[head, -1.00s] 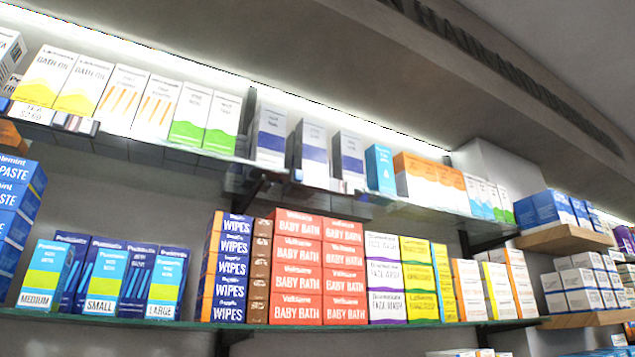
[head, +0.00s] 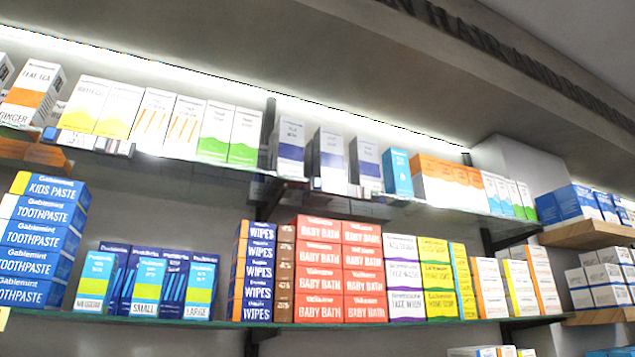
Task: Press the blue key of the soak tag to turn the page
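No tag that I can make out as the soak tag, and no blue key, is clear in the head view. Small tags (head: 115,147) sit on the upper shelf's front edge below the yellow-and-white bath oil boxes (head: 103,108); they are too small to read. Another small pale and dark piece (head: 318,184) is on that edge farther right, near the purple-banded boxes. My gripper is not in view.
The glass upper shelf (head: 190,168) holds rows of boxes. The lower shelf (head: 210,323) holds blue toothpaste boxes (head: 40,240), wipes and orange baby bath boxes (head: 318,256). Wooden shelves (head: 585,235) with more boxes stand at the right.

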